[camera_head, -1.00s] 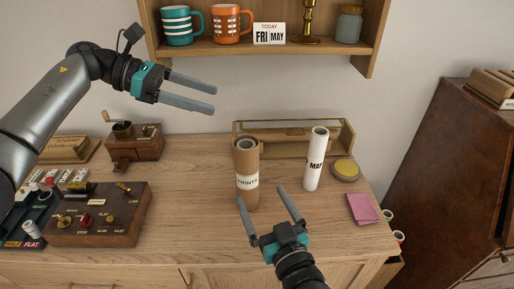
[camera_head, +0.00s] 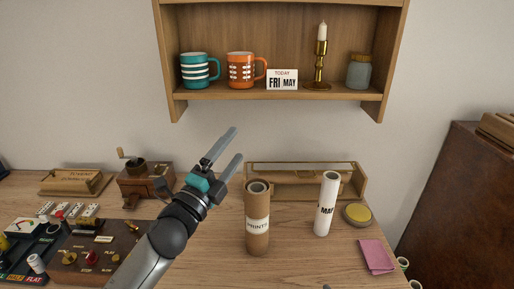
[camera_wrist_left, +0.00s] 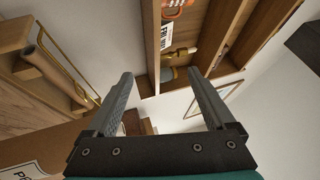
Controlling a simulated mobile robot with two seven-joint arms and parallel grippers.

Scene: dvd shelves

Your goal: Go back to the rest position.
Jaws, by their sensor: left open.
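My left gripper (camera_head: 229,153) is open and empty. In the head view it is in the air above the dresser top, pointing up and to the right, in front of the bare wall below the shelf. In the left wrist view its two fingers (camera_wrist_left: 160,103) stand apart with nothing between them. My right gripper is not clearly in view; only a small dark bit shows at the bottom edge of the head view. A brown cardboard tube marked PRINTS (camera_head: 257,226) stands upright to the right of the left gripper. A white tube marked MAY (camera_head: 326,204) stands farther right.
The wall shelf (camera_head: 225,97) holds two mugs, a calendar, a candlestick and a jar. A wooden rack (camera_head: 356,184) stands behind the tubes. A grinder (camera_head: 147,183) and a control box (camera_head: 95,255) are at left. A pink pad (camera_head: 376,257) lies at right.

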